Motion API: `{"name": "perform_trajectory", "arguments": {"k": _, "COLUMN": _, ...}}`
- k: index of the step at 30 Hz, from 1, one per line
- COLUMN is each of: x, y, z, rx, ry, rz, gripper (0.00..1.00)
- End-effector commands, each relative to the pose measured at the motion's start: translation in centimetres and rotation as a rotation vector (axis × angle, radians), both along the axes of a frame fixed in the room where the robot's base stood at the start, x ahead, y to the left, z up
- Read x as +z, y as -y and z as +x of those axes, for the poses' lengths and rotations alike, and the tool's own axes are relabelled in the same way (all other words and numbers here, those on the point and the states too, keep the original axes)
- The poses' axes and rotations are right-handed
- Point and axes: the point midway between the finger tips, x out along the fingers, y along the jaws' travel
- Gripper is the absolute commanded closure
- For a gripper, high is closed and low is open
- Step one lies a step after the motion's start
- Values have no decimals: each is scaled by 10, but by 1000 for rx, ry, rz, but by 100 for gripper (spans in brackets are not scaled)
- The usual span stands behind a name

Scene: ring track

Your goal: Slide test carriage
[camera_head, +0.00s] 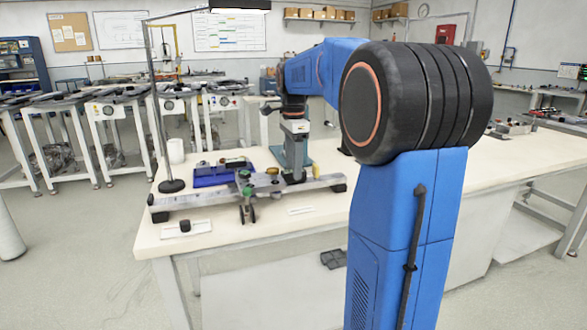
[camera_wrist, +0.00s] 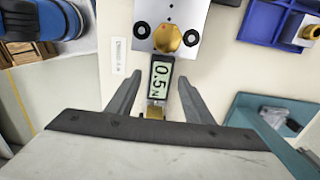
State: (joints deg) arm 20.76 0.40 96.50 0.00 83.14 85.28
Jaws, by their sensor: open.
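In the wrist view, my gripper (camera_wrist: 160,80) is open, with one grey finger on each side of a small dark block with a pale "0.5 N" face (camera_wrist: 160,80). A metal plate with a brass knob (camera_wrist: 167,38) and two black round fittings lies just beyond the fingertips. A brass piece (camera_wrist: 155,112) shows at the block's near end. In the head view, a long grey rail (camera_head: 180,201) lies along the bench with a green-knobbed fixture (camera_head: 246,190) on it. The test carriage cannot be told apart with certainty. My fingertips are unclear there.
A blue tray (camera_head: 210,178) lies behind the rail, and a teal stand (camera_wrist: 265,118) is close to my gripper. The bench front (camera_head: 250,234) is mostly clear.

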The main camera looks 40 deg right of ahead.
Motion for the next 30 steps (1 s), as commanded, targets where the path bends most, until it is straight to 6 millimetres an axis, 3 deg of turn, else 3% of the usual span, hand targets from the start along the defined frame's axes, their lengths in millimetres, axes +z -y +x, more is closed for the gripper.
{"name": "perform_trajectory", "arguments": {"k": 13, "x": -9, "y": 0, "z": 0, "rx": 0, "ry": 1, "rz": 0, "gripper": 53}}
{"name": "perform_trajectory", "arguments": {"k": 19, "x": -9, "y": 0, "z": 0, "rx": 0, "ry": 1, "rz": 0, "gripper": 100}}
{"name": "perform_trajectory", "arguments": {"k": 25, "x": -9, "y": -5, "z": 2, "rx": 2, "ry": 1, "rz": 0, "gripper": 100}}
{"name": "perform_trajectory", "arguments": {"k": 30, "x": -9, "y": -29, "z": 9, "rx": 4, "ry": 1, "rz": 0, "gripper": 100}}
